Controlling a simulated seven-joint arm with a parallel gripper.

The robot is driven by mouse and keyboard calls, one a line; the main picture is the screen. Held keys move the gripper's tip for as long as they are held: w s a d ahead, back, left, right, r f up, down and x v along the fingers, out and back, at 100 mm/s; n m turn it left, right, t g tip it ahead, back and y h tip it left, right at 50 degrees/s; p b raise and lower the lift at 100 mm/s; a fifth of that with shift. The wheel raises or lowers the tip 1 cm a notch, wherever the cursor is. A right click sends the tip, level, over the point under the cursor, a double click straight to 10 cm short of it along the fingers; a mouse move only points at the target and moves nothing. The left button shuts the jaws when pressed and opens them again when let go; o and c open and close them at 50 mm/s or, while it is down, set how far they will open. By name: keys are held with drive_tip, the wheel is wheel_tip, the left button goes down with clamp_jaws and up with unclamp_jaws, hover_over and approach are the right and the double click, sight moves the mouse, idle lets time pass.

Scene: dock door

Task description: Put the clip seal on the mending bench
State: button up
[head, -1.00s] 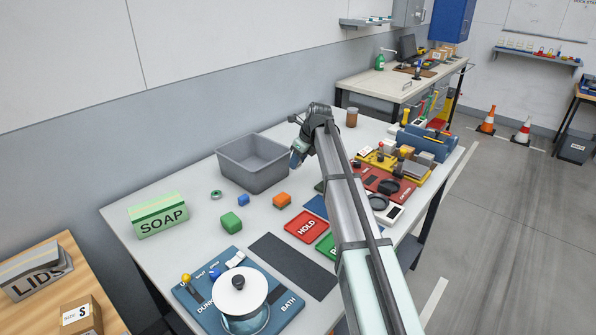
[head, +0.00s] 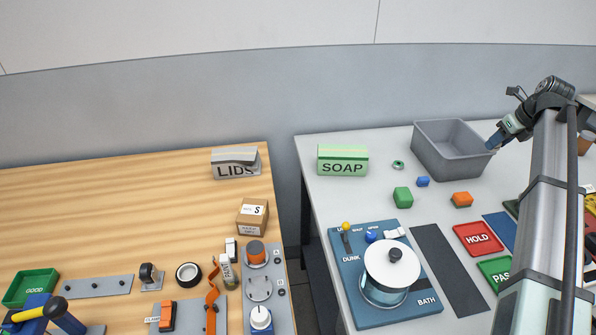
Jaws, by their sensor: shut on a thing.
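My gripper (head: 496,139) is at the right, above the right rim of the grey bin on the white-topped table. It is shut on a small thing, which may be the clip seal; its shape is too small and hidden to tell. The tip there looks dark blue. No other clip seal can be made out. A wooden-topped bench (head: 110,225) fills the left of the head view, far from my gripper. It bears a clamp plate (head: 180,316), a black tape roll (head: 188,273) and an orange tool (head: 213,298), and may be the mending bench.
A gap (head: 287,190) parts the bench from the white-topped table (head: 325,205). That table holds the grey bin (head: 421,156), a soap box (head: 342,160), a dunk bath (head: 385,285) and coloured blocks. The wooden bench's back left is clear; a lids box (head: 236,163) stands at its back right.

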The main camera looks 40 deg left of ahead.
drive_tip(key=s+a+n+g, duration=0.1)
drive_tip(key=s+a+n, duration=0.2)
drive_tip(key=s+a, duration=0.7)
drive_tip(key=s+a+n+g, duration=0.1)
drive_tip(key=s+a+n, duration=0.25)
drive_tip(key=a, duration=1.35)
drive_tip(key=s+a+n+g, duration=0.1)
drive_tip(key=s+a+n, duration=0.1)
drive_tip(key=s+a, duration=0.85)
drive_tip(key=s+a+n+g, duration=0.1)
drive_tip(key=s+a+n, duration=0.3)
drive_tip(key=s+a, duration=1)
drive_tip(key=s+a+n+g, duration=0.2)
drive_tip(key=s+a+n, duration=0.2)
drive_tip(key=s+a, duration=1)
drive_tip(key=shift+s+d+f, duration=0.55)
drive_tip(key=shift+d+f, duration=0.1)
drive_tip(key=shift+f, duration=1.95)
drive_tip(key=shift+s+d+f, duration=0.55)
drive_tip(key=shift+d+f, duration=0.05)
drive_tip(key=shift+f, duration=2.05)
drive_tip(key=shift+s+d+f, duration=0.55)
drive_tip(key=shift+d+f, duration=0.1)
drive_tip(key=shift+f, duration=1.95)
drive_tip(key=o, duration=1)
drive_tip(key=shift+f, duration=0.15)
